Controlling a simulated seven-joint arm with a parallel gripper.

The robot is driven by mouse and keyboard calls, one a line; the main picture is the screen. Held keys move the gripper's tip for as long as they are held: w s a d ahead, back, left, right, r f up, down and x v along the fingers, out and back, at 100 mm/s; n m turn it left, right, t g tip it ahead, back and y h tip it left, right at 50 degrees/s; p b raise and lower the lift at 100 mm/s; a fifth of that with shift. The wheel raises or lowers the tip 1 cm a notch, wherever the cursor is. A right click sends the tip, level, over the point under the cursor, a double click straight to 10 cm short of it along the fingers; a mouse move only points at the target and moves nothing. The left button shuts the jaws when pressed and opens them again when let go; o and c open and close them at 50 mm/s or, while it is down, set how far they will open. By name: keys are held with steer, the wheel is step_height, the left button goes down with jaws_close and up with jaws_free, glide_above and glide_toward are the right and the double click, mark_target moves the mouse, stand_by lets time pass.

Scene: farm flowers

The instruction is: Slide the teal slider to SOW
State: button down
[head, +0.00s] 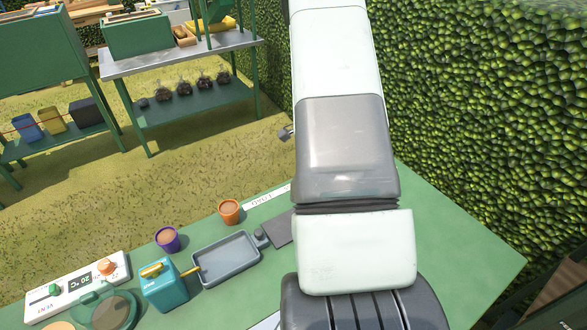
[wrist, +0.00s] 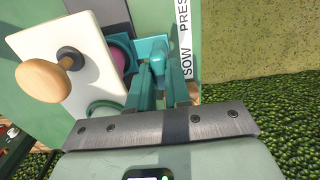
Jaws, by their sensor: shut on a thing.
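The teal slider (wrist: 157,55) shows at the top middle of the wrist view. My gripper (wrist: 161,82) is shut on it, with one finger on each side. A white label strip (wrist: 185,45) runs just right of the slider; SOW is its nearer word, beside my right finger, and PRESS lies farther off. The slider's lower part and its track are hidden by my fingers. In the head view my arm covers the slider and gripper; only part of the label strip (head: 268,198) shows on the green table.
A white plate with a round wooden knob (wrist: 42,80) stands close left of my fingers. On the table (head: 455,235) are a grey tray (head: 226,258), a teal box (head: 165,288), a purple pot (head: 167,239), an orange pot (head: 229,211) and a white temperature panel (head: 78,287). A hedge stands right.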

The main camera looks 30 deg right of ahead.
steer(key=shift+d, duration=2.75)
steer(key=c, duration=1.1)
jaws_free()
steer(key=shift+o, duration=0.2)
steer(key=shift+a+r, duration=0.15)
steer(key=shift+a, duration=0.05)
step_height(320, 180, up, 11)
steer(key=shift+f, duration=0.2)
